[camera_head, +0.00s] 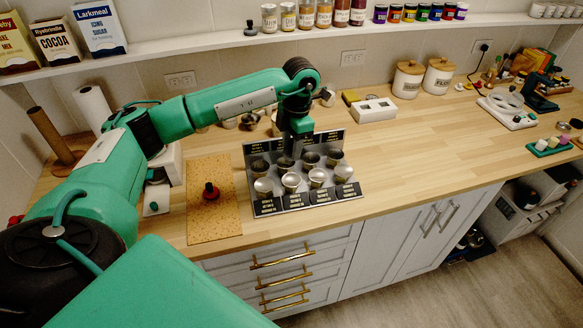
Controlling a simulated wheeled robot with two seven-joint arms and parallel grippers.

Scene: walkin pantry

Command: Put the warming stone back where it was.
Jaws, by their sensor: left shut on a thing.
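My left gripper (296,150) points down over the back row of a grey stepped rack (248,180). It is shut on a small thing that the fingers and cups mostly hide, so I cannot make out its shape. The rack holds two rows of metal cups. The front row cups, such as the leftmost one (263,186), look pale on top; the back row cups look dark inside. Dark labels with pale writing run along the rack's front and back. I cannot tell the warming stone apart for certain. My right gripper is not in view.
A white box (374,109) and two lidded canisters (407,79) stand behind right. Small metal vessels stand behind the rack.

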